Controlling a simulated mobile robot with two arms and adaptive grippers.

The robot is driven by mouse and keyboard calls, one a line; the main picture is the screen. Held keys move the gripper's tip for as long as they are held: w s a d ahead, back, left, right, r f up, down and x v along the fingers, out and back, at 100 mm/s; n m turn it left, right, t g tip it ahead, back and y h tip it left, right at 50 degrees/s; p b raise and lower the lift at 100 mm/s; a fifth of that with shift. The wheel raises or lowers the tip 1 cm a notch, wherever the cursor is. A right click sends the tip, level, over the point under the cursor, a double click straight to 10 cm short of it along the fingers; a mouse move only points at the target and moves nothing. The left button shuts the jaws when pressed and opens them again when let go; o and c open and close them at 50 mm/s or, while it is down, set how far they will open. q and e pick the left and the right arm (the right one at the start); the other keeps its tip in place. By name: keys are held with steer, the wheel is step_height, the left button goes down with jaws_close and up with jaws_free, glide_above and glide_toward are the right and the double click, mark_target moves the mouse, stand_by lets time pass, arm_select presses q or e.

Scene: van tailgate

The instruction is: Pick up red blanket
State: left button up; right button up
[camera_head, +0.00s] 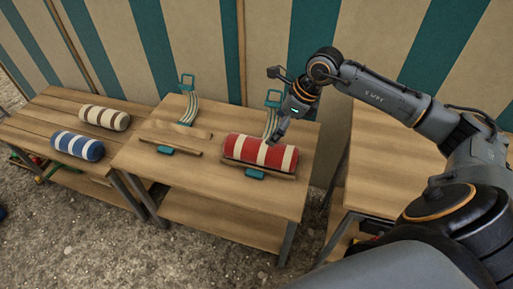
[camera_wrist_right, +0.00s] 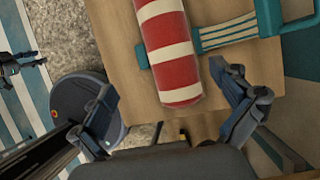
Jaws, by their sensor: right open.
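The red blanket (camera_head: 259,152) is a roll with white stripes. It lies on the right part of the middle wooden table (camera_head: 215,190), against a wooden strip (camera_head: 258,170) along its front side. My right gripper (camera_head: 281,128) is above and behind the right part of the roll. In the right wrist view the blanket (camera_wrist_right: 171,50) runs up from between the two open fingers of my right gripper (camera_wrist_right: 168,100). There is space between each finger and the roll, and nothing is held. My left gripper is not in the head view.
Blue (camera_head: 78,145) and brown (camera_head: 104,118) striped rolls lie on the left table (camera_head: 55,110). An empty wooden cradle (camera_head: 176,138) sits left of the red blanket. A striped cloth wall (camera_head: 215,45) closes the back.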

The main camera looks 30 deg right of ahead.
mark_target(265, 146)
steer(key=shift+d+f+h, duration=0.2)
steer(key=shift+d+h, duration=0.1)
steer(key=shift+d, duration=0.2)
steer(key=b+x, duration=0.1)
steer(key=x, duration=0.6)
steer(key=shift+f, duration=0.1)
steer(key=shift+b+x, duration=0.4)
steer(key=shift+x, duration=2.65)
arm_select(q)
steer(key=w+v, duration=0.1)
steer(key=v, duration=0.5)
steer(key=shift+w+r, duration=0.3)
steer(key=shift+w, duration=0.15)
arm_select(e)
steer(key=shift+c, duration=0.2)
steer(key=c, duration=1.3)
steer(key=shift+c, duration=0.2)
